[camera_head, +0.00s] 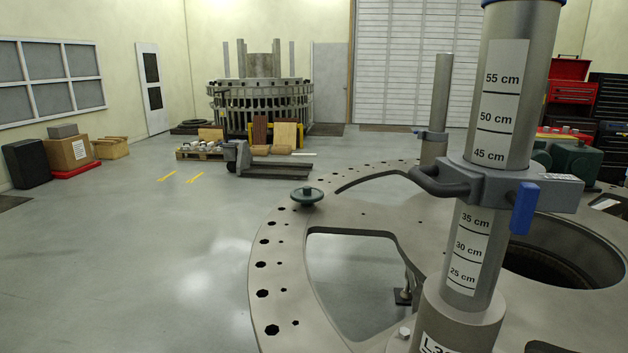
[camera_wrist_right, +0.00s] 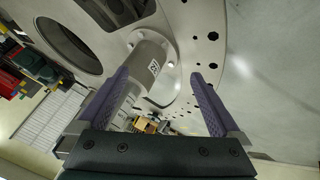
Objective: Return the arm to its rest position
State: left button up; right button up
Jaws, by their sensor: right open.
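My right gripper (camera_wrist_right: 160,76) shows only in the right wrist view. Its two purple fingers are spread apart, with nothing held between them. Beyond the fingers stands a grey post (camera_wrist_right: 148,58) with a white label, on the turret plate (camera_wrist_right: 195,20). No arm or gripper of mine shows in the head view. There the large grey turret plate (camera_head: 278,290) has holes along its rim. A tall post (camera_head: 505,80) with a centimetre scale rises from it and carries a grey clamp (camera_head: 540,190) with a dark handle and a blue lever.
A green knobbed disc (camera_head: 307,195) sits on the plate's rim. A second, thinner post (camera_head: 440,95) stands behind the tall one. A pallet jack (camera_head: 265,160), boxes (camera_head: 70,152) and red tool cabinets (camera_head: 571,90) are farther back.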

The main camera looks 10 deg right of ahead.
jog(key=s+a+r+m+g+y+p, duration=0.1)
jog(key=s+a+g+y+p, duration=0.2)
jog(key=s+a, duration=0.25)
notch_tip(320, 180, up, 24)
jog(key=p, duration=2.3)
jog(key=shift+s+d+f, duration=0.2)
jog(key=shift+s+d, duration=0.05)
jog(key=shift+d, duration=0.1)
